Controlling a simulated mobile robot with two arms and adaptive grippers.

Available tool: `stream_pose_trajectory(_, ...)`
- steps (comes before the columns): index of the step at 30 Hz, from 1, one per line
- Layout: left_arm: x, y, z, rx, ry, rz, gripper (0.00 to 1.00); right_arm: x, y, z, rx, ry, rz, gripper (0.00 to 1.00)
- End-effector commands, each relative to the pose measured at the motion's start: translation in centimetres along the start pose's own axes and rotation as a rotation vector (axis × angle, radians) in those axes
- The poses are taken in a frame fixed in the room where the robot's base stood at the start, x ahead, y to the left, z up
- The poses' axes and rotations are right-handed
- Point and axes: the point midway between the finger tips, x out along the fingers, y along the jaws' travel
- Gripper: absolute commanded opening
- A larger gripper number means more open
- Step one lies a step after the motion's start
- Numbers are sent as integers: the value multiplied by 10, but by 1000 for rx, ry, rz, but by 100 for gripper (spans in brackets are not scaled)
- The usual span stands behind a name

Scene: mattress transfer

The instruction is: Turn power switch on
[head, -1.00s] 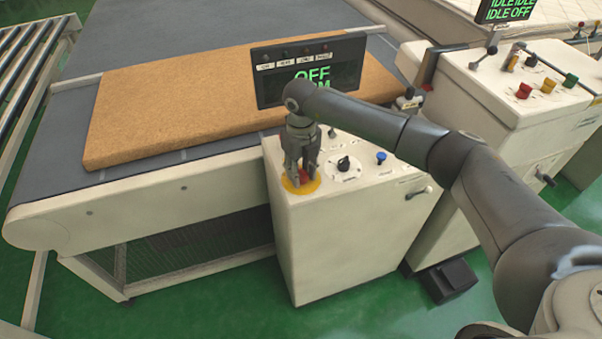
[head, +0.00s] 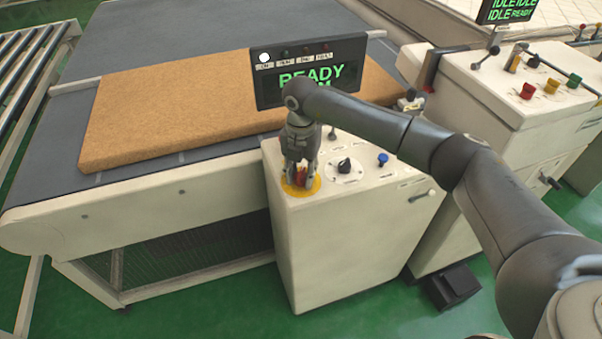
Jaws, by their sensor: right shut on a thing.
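The power switch (head: 300,176) is a red knob on a yellow round plate (head: 299,190), on top of the white control cabinet (head: 318,235). My right gripper (head: 300,178) points down over it and is shut on the red knob, its fingers partly hiding it. The display (head: 310,72) above the cabinet reads READY in green, its lower line partly hidden by my arm. The leftmost lamp (head: 264,57) on the display is lit white. My left gripper is not in view.
A black knob (head: 344,166) and a blue button (head: 383,159) are right of the red knob. A brown mattress slab (head: 170,115) lies on the grey conveyor (head: 130,45) behind. A second control cabinet (head: 480,100) stands at right. Green floor (head: 210,310) is clear in front.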

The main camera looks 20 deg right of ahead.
Motion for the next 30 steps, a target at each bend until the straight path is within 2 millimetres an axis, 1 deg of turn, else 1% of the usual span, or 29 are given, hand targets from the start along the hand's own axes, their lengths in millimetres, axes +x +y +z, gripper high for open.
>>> stream_pose_trajectory(3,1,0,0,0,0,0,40,-1,0,0,59,-1,2,8)
stream_pose_trajectory(9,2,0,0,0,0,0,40,-1,0,1,122,-2,2,8)
stream_pose_trajectory(26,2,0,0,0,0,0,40,-1,0,1,148,-2,2,8)
stream_pose_trajectory(27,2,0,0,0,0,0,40,-1,0,1,148,-2,3,37)
stream_pose_trajectory(30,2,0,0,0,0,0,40,-1,0,1,147,-2,2,50)
